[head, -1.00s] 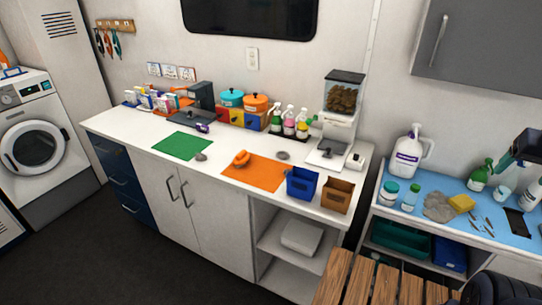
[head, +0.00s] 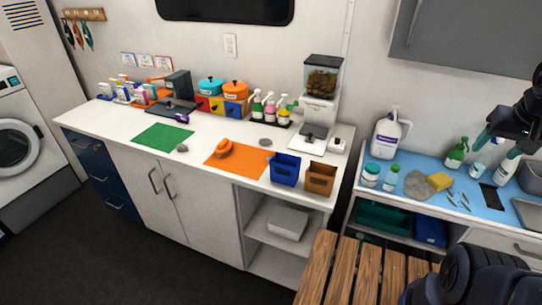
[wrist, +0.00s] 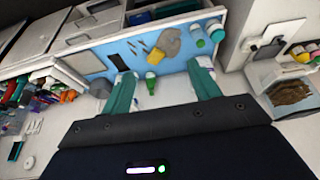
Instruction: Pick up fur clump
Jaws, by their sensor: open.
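Two small grey clumps, which look like fur, lie on the white counter. One clump (head: 182,149) is at the right front of the green mat (head: 160,137), and the other clump (head: 265,142) is behind the orange mat (head: 236,160). I cannot tell for sure which is the fur clump. My gripper (head: 497,138) is at the right, above the blue-topped table, far from both clumps. In the wrist view my gripper (wrist: 161,72) shows two teal fingers spread wide with nothing held between them.
The blue bin (head: 285,170) and brown bin (head: 320,179) stand at the counter's right front. An orange object (head: 224,149) lies on the orange mat. A slatted wooden bench (head: 350,272) stands in front. Bottles, a yellow sponge (head: 439,181) and a grey cloth (head: 418,186) crowd the blue table.

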